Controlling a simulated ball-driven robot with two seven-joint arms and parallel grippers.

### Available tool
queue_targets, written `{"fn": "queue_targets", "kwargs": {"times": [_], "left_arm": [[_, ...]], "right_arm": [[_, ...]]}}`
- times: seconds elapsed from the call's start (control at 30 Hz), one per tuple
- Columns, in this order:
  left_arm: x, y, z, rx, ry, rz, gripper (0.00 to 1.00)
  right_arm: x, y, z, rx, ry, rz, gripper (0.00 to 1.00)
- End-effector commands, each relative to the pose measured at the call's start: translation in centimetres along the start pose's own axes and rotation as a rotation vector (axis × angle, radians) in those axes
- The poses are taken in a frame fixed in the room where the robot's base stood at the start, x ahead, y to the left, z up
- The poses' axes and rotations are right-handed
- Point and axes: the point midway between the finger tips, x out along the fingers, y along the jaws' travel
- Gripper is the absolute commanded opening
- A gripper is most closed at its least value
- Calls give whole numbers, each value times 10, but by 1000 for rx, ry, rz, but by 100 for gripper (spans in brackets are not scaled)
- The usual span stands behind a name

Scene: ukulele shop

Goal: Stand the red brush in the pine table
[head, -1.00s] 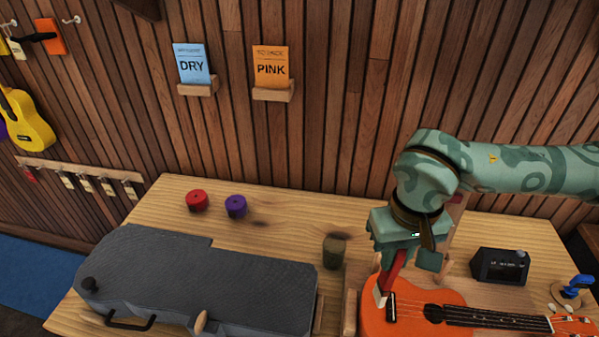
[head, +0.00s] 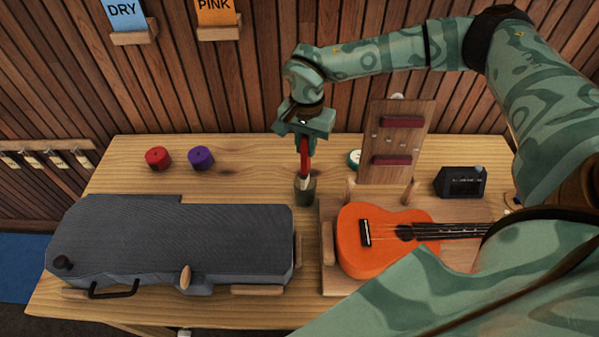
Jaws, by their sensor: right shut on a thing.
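My left gripper is not in view.
A grey instrument case (head: 175,240) lies left of the pot. An orange ukulele (head: 372,258) lies to the right. A wooden rack (head: 392,145) and a black device (head: 460,182) stand behind it. Red (head: 158,158) and purple (head: 201,157) cylinders sit at the back left.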

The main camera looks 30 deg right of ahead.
Motion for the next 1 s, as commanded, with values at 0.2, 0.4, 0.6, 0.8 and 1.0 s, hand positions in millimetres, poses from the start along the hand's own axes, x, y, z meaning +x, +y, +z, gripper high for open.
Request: {"fn": "queue_targets", "kwargs": {"times": [0.2,0.4,0.6,0.8,1.0], "left_arm": [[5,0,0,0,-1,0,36],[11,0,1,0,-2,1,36],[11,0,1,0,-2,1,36],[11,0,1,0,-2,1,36],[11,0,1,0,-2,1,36]], "right_arm": [[28,0,0,-1,-1,1,0],[58,0,1,-3,-1,3,0],[60,0,0,-3,0,-1,0],[62,0,0,-3,0,0,22],[62,0,0,-4,0,0,38]]}}
